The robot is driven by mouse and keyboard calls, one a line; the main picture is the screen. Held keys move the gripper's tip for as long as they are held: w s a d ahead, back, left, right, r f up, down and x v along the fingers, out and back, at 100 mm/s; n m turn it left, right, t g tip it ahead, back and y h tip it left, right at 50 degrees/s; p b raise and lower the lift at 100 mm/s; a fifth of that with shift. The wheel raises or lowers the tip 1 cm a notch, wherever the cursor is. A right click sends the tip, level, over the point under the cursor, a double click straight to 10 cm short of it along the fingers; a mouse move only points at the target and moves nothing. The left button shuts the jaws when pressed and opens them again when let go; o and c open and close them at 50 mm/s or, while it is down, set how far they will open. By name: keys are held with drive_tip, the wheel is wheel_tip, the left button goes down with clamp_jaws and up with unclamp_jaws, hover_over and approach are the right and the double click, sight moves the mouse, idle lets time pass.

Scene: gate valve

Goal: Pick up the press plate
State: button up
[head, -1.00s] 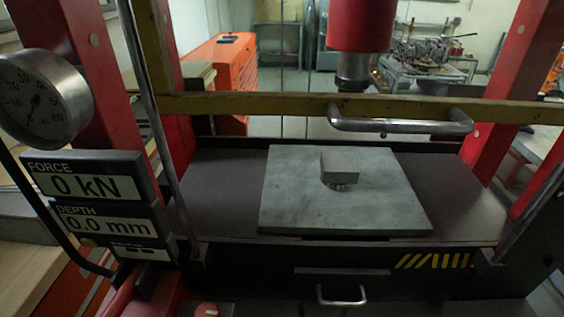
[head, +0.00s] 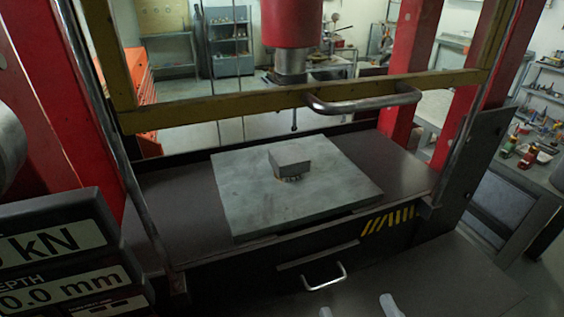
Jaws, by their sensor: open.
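A wide, flat grey square plate (head: 340,188) lies on the dark bed of the press. A small grey block (head: 291,155) sits near its middle, on top of a small ribbed part (head: 288,178) that is mostly hidden under it. I cannot tell from looks alone which of the two grey pieces is the press plate. Two pale fingertips of my gripper (head: 357,308) show at the bottom edge, apart and empty, well in front of the plate and below it in the picture.
A yellow guard frame (head: 210,112) with a metal handle (head: 365,103) crosses above the plate. The red press ram (head: 289,40) hangs over the block. A drawer handle (head: 324,277) is on the press front. Red posts (head: 404,75) flank the bed. A gauge panel (head: 65,250) stands left.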

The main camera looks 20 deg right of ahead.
drive_tip(key=n+t+b, duration=0.1)
drive_tip(key=t, duration=0.1)
approach(292, 159)
wheel_tip(292, 159, up, 3)
drive_tip(key=s+d, duration=0.2)
drive_tip(key=d, duration=0.1)
drive_tip(key=w+r, duration=0.1)
drive_tip(key=w+a+n+g+y, duration=0.1)
drive_tip(key=shift+w+r+y, duration=0.3)
drive_tip(key=shift+w+r, duration=0.1)
drive_tip(key=shift+w+a+f+n+g+y, duration=0.2)
drive_tip(key=shift+w+f+n+g+y, duration=0.1)
drive_tip(key=shift+w+f+n+g, duration=0.3)
drive_tip(key=shift+w+a+f+g, duration=0.1)
drive_tip(key=shift+w+f+g, duration=0.1)
drive_tip(key=shift+f+g, duration=0.25)
drive_tip(key=w, duration=0.2)
drive_tip(key=w+p, duration=0.1)
drive_tip(key=w, duration=0.2)
drive_tip(key=w+p, duration=0.1)
drive_tip(key=w, duration=0.1)
drive_tip(key=shift+w+a+f, duration=0.15)
drive_tip(key=shift+w+f, duration=0.1)
drive_tip(key=shift+f, duration=0.05)
clamp_jaws()
drive_tip(key=shift+r, duration=0.25)
